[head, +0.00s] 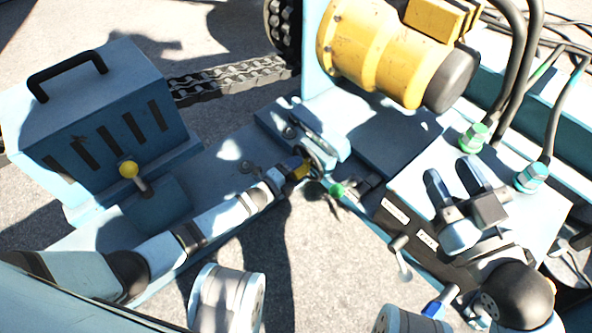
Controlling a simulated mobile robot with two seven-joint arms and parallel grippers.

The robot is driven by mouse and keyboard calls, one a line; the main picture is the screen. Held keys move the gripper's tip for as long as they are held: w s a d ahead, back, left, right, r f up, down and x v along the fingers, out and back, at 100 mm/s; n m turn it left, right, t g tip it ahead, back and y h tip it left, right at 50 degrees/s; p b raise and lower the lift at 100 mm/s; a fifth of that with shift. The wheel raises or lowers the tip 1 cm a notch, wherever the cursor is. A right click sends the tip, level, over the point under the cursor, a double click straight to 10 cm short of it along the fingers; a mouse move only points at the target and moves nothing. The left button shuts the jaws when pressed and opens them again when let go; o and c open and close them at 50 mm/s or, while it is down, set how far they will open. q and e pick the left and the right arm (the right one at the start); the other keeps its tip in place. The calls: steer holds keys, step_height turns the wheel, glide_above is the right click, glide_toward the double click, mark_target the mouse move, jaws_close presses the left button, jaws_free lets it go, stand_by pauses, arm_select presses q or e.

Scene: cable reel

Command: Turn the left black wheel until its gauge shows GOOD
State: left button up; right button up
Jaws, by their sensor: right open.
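My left arm reaches in from the lower left, and my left gripper (305,168) is at a blue bracket near the middle. Its fingers are small and partly hidden, so I cannot tell whether they hold anything. A thin dark curved rim, apparently a black wheel (318,138), stands nearly edge-on on the bracket just above the gripper. I cannot tell whether they touch. No gauge face can be read from here. My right gripper (439,302) is low at the right, open, well apart from the wheel. Its fingers are partly hidden.
A yellow motor (375,50) stands above the bracket. A blue box with a black handle (95,110) and a yellow-knobbed lever (130,170) is at left. A green knob (336,190) is beside my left gripper. White labels (395,210) and hoses (515,70) are at right.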

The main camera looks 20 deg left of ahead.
arm_select(q)
steer(key=shift+o, duration=0.6)
arm_select(e)
steer(key=shift+f, duration=0.1)
arm_select(q)
steer(key=shift+s+a, duration=0.15)
steer(key=shift+s, duration=0.1)
steer(key=p+v, duration=0.5)
steer(key=v, duration=0.8)
arm_select(e)
steer(key=s+m+g, duration=0.1)
steer(key=s+a+m+h, duration=0.1)
steer(key=m, duration=0.1)
steer(key=shift+s+a+f+m+g, duration=0.15)
steer(key=shift+a+f+m+g, duration=0.15)
steer(key=shift+f+g, duration=0.1)
arm_select(q)
steer(key=shift+s, duration=0.1)
arm_select(e)
steer(key=shift+d+r, duration=0.1)
steer(key=shift+r, duration=0.15)
arm_select(q)
steer(key=shift+o, duration=0.4)
